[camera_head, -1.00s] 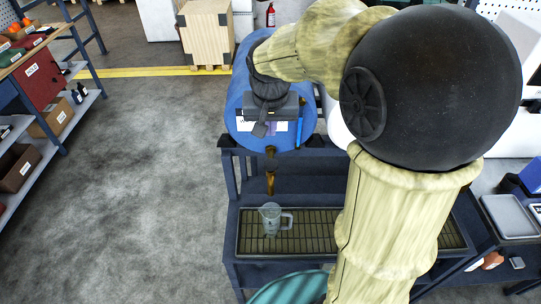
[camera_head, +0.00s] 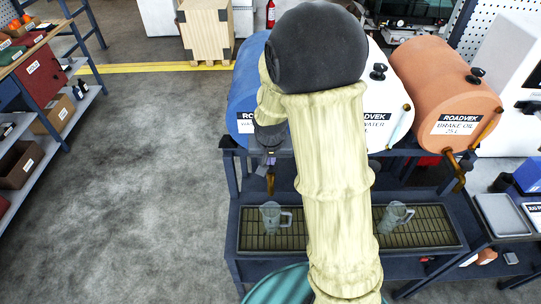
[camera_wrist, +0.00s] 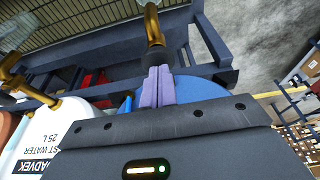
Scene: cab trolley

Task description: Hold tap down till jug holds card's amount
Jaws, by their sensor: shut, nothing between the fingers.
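The blue drum (camera_head: 243,97) lies at the left of the rack, partly behind my arm. Its brass tap (camera_head: 270,181) hangs above a clear jug (camera_head: 271,217) on the drip tray (camera_head: 340,240). My gripper (camera_head: 269,160) is at the front of this drum, just above the tap. In the wrist view, the shut purple fingers (camera_wrist: 158,86) end at a dark collar on the brass tap (camera_wrist: 153,25); I cannot tell whether they touch. I cannot make out any liquid in the jug. No readable amount card shows.
A white drum (camera_head: 377,125) and an orange brake oil drum (camera_head: 445,90) lie to the right, with their own taps. A second clear jug (camera_head: 394,216) stands on the tray's right part. My arm crosses the middle. The floor at left is clear.

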